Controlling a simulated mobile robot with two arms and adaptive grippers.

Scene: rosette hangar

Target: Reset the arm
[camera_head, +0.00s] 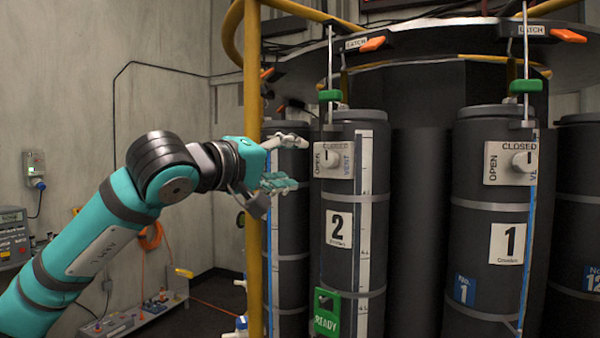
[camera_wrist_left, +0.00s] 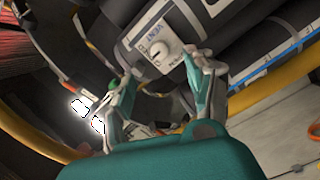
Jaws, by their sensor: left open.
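My left arm comes in from the left in the head view. Its gripper (camera_head: 283,163) is open and empty, just left of the vent knob (camera_head: 329,158) on the dark cylinder marked 2 (camera_head: 340,230). In the left wrist view the two fingers of the gripper (camera_wrist_left: 165,95) are spread apart, with a vent knob (camera_wrist_left: 159,51) ahead, beyond the fingertips. I see a gap to the knob, with no contact visible. My right gripper is in neither view.
A yellow vertical pole (camera_head: 252,130) stands close behind my left wrist. A cylinder marked 1 (camera_head: 507,244) stands to the right. Green handles (camera_head: 330,95) hang on rods above the cylinders. A low bench unit (camera_head: 130,318) sits at the lower left.

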